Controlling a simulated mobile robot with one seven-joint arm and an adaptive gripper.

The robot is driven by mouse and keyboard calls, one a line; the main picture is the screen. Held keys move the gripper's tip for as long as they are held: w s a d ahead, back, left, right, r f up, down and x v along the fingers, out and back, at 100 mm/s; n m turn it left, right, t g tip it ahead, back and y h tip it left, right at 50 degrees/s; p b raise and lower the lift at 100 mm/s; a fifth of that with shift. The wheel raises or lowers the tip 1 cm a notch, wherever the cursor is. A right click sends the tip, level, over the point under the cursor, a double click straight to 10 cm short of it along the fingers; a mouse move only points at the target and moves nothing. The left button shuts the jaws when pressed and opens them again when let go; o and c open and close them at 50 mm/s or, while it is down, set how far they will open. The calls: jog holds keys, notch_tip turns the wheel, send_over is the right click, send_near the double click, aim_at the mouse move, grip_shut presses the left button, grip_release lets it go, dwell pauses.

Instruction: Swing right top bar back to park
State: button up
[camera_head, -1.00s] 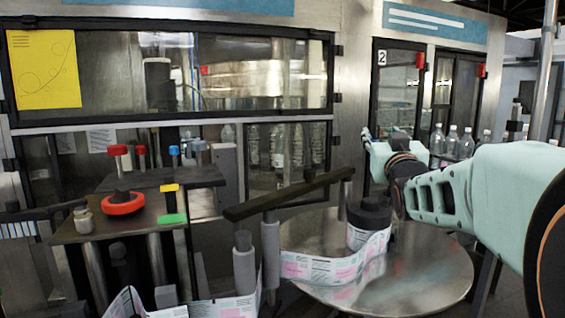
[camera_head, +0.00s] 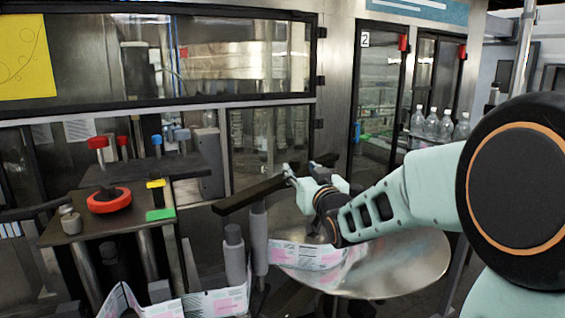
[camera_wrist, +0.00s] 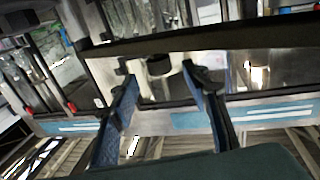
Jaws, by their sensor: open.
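The right top bar (camera_head: 245,197) is a long dark bar on a grey post (camera_head: 259,240). It slants from lower left up to the right, over the near edge of the round metal reel table (camera_head: 400,275). My gripper (camera_head: 288,172) is open and at the bar's right half, its fingers overlapping the bar in the head view. In the wrist view the bar (camera_wrist: 200,42) runs across just past the open fingertips (camera_wrist: 158,72). I cannot tell whether they touch it. My arm hides part of the bar's far end and the reel's hub.
The label web (camera_head: 300,255) runs past the posts to the table. At left stands a plate with a red knob (camera_head: 109,200) and a green block (camera_head: 160,215). Glass cabinet doors (camera_head: 270,140) stand behind. Bottles (camera_head: 430,124) stand at the right.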

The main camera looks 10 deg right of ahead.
aim_at(297, 165)
jog(key=shift+w+a+p, duration=0.15)
jog(key=shift+w+p, duration=0.2)
jog(key=shift+w, duration=1.2)
jog(key=shift+w+a+p, duration=0.15)
jog(key=shift+w+p, duration=0.15)
jog(key=shift+w, duration=1.25)
grip_shut()
